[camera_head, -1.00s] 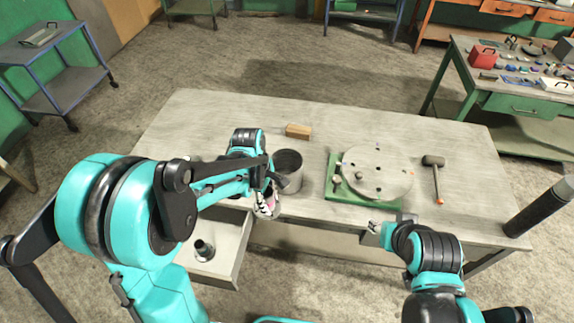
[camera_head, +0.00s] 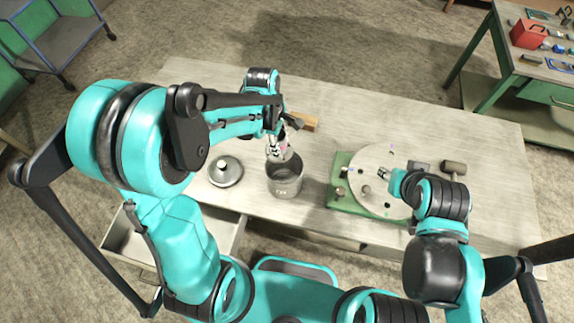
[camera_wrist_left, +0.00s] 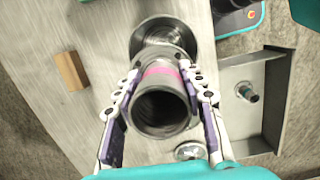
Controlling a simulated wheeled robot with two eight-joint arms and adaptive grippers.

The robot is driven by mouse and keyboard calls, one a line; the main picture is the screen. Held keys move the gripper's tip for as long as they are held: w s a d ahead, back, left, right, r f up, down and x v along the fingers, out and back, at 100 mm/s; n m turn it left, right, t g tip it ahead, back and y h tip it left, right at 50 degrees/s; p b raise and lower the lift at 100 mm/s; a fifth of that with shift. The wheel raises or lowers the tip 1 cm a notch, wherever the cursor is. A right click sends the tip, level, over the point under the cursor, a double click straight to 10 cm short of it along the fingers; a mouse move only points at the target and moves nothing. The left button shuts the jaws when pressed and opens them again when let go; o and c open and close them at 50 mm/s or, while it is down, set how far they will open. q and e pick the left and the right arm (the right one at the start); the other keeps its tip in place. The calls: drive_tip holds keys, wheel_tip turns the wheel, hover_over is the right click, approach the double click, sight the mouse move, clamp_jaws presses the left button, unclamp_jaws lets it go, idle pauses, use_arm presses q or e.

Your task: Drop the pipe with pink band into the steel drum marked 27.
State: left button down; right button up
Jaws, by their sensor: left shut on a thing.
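The steel drum (camera_head: 285,184) stands on the workbench in the head view, its open mouth up. A mark on its front is too small to read surely. My left gripper (camera_head: 279,150) is just above the drum's mouth. In the left wrist view it is shut on the pipe with pink band (camera_wrist_left: 160,78), one finger on each side. The pipe overlaps the drum's opening, whose rim (camera_wrist_left: 192,35) shows behind it. My right gripper (camera_head: 388,177) is near the round plate; its jaws are too small to read.
A round lid with a knob (camera_head: 225,171) lies left of the drum. A wooden block (camera_head: 303,122) is behind it. The round plate (camera_head: 368,178) on a green base and a mallet (camera_head: 453,168) are at right. An open drawer (camera_head: 125,232) juts from the bench front.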

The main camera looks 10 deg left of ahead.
use_arm(q)
drive_tip(key=shift+s+f, duration=0.15)
drive_tip(key=shift+f, duration=0.05)
drive_tip(key=shift+f+b, duration=0.35)
drive_tip(key=shift+b, duration=0.1)
drive_tip(key=shift+f+b, duration=1.65)
drive_tip(key=shift+f, duration=0.75)
drive_tip(key=c, duration=0.8)
unclamp_jaws()
drive_tip(key=shift+c, duration=0.2)
drive_tip(key=shift+r, duration=0.1)
drive_tip(key=r, duration=0.4)
drive_tip(key=a+r, duration=0.1)
drive_tip(key=r, duration=0.6)
drive_tip(key=shift+a+r, duration=0.4)
